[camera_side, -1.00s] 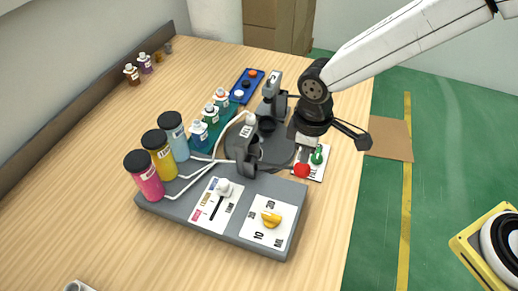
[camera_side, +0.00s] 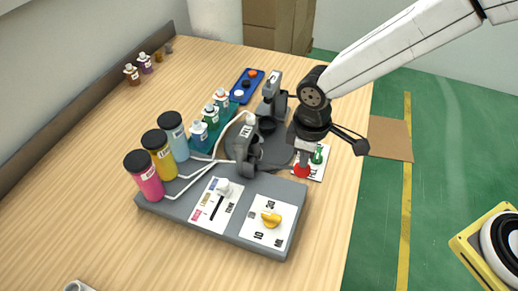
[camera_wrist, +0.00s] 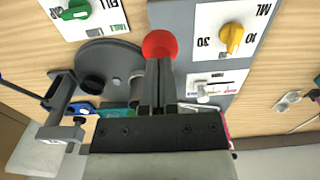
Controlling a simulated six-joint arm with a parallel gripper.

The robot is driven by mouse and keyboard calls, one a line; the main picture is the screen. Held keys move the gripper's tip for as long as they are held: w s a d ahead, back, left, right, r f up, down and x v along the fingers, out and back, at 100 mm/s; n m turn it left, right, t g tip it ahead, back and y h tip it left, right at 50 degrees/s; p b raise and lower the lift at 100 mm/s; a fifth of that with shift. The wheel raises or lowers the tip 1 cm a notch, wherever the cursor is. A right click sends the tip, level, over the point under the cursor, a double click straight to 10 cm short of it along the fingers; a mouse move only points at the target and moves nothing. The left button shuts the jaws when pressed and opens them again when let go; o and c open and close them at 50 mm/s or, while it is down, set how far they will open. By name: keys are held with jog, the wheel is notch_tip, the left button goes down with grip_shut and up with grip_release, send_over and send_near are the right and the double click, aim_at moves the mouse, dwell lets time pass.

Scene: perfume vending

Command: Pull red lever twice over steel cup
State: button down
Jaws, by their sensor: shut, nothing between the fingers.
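The red lever knob (camera_side: 302,171) is a round ball beside the grey dispenser base in the side view. It also shows at the top centre of the wrist view (camera_wrist: 160,43). My gripper (camera_side: 304,157) is shut and empty, pointing down at the knob. In the wrist view the closed fingertips (camera_wrist: 159,62) meet the knob's near edge; I cannot tell whether they touch it. No steel cup can be clearly made out. The dark round platform (camera_side: 276,152) of the dispenser is partly hidden behind the nozzle stand (camera_side: 246,153).
A yellow dial (camera_side: 271,219) and a white slider (camera_side: 223,187) are on the base. Pink, yellow and blue bottles (camera_side: 149,183) stand at its left. Wood table is clear in front.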

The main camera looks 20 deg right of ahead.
aim_at(302, 172)
jog(key=shift+f, duration=0.3)
jog(key=shift+f, duration=2.4)
jog(key=shift+r, duration=4.9)
